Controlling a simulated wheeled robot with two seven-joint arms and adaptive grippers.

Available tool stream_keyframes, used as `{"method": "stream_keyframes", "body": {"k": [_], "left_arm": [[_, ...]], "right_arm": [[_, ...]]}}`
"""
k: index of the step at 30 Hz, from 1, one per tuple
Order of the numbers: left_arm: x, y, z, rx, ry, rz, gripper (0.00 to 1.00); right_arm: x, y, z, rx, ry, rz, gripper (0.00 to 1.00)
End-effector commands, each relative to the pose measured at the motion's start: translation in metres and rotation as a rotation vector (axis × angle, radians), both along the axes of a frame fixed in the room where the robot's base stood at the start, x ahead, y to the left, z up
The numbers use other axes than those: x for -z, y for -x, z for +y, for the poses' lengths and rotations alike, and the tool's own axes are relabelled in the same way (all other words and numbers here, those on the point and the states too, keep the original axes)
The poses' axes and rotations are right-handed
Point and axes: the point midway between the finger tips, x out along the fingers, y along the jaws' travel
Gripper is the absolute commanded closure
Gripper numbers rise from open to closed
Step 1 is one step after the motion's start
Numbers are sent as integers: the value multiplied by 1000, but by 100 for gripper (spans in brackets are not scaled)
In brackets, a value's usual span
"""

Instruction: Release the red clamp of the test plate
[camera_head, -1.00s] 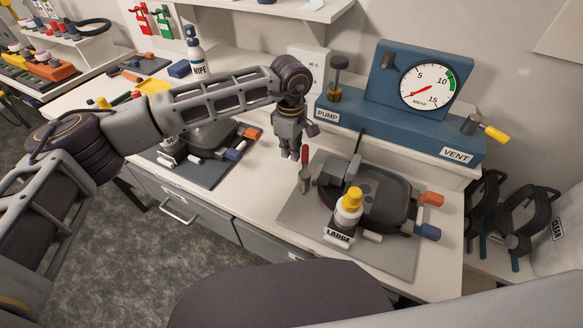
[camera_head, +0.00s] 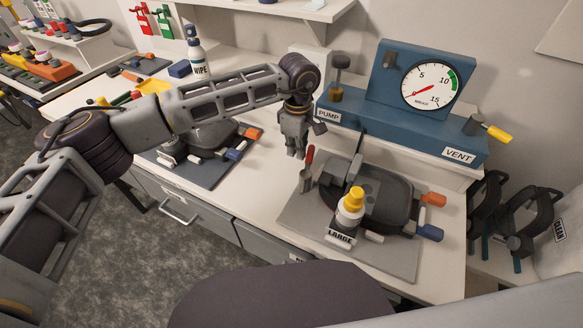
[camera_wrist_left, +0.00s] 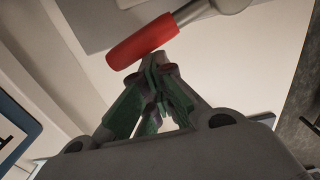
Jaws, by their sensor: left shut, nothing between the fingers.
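The red clamp handle (camera_head: 310,155) stands upright at the left edge of the grey test plate (camera_head: 299,219), on a small metal base. The plate carries a dark round dish-like fixture (camera_head: 385,197). My left gripper (camera_head: 299,154) is shut and empty, just left of the red handle's top in the head view. In the left wrist view the red clamp handle (camera_wrist_left: 143,41) lies across just beyond the closed fingertips (camera_wrist_left: 155,62). Whether the fingertips touch it I cannot tell. My right gripper is not in view.
The blue pump and vent unit (camera_head: 405,125) with a gauge stands behind. A second plate (camera_head: 205,178) is on the left, below my forearm. Bare bench lies between the plates.

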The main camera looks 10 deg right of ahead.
Motion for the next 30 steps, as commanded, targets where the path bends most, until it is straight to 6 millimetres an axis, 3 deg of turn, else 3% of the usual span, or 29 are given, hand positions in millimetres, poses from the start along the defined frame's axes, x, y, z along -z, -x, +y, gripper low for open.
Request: {"method": "stream_keyframes", "body": {"k": [14, 30], "left_arm": [[-24, 5, -6, 10, 17, -2, 100], [-48, 6, 1, 4, 6, -1, 100]], "right_arm": [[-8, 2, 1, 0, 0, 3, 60], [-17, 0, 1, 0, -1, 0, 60]]}}
